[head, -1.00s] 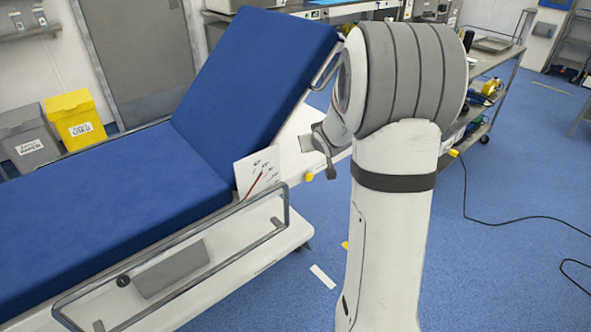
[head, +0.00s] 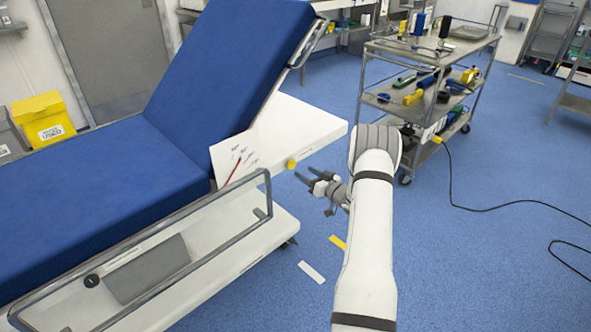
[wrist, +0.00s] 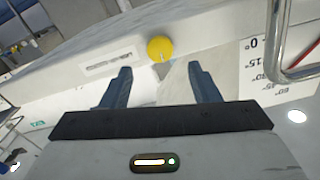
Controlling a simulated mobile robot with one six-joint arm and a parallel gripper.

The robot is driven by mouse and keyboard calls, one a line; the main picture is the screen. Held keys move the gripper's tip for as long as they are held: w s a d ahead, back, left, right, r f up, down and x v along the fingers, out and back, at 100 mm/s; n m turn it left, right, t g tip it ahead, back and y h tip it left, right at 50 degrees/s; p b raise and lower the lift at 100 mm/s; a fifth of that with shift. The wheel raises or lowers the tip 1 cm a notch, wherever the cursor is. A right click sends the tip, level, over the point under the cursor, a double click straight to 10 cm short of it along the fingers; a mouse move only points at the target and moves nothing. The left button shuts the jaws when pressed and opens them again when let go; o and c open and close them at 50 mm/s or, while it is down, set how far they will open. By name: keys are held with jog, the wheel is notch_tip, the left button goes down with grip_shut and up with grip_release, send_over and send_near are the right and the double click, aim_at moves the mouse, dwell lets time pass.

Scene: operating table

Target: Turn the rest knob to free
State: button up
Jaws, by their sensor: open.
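A round yellow knob (head: 291,164) sits on the white side panel under the raised back section of the operating table (head: 110,180). In the wrist view the yellow knob (wrist: 160,49) shows a small pale mark on its face, and a label strip (wrist: 108,64) is beside it, too small to read. My gripper (head: 304,175) is open and empty, just right of and below the knob in the head view. In the wrist view my gripper (wrist: 159,70) has its two fingers apart, with the knob beyond the gap between their tips. They appear clear of it.
An angle scale plate (head: 236,160) with a red pointer stands left of the knob. A metal side rail (head: 150,245) runs along the table, and its bar (wrist: 280,45) shows close at right in the wrist view. A tool trolley (head: 430,50) stands behind my arm. Floor at right is open, with a cable.

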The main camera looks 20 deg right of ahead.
aim_at(293, 165)
jog(key=x, duration=0.6)
jog(key=shift+c, duration=0.3)
jog(key=shift+s+b, duration=0.1)
jog(key=shift+b, duration=0.2)
jog(key=c, duration=0.9)
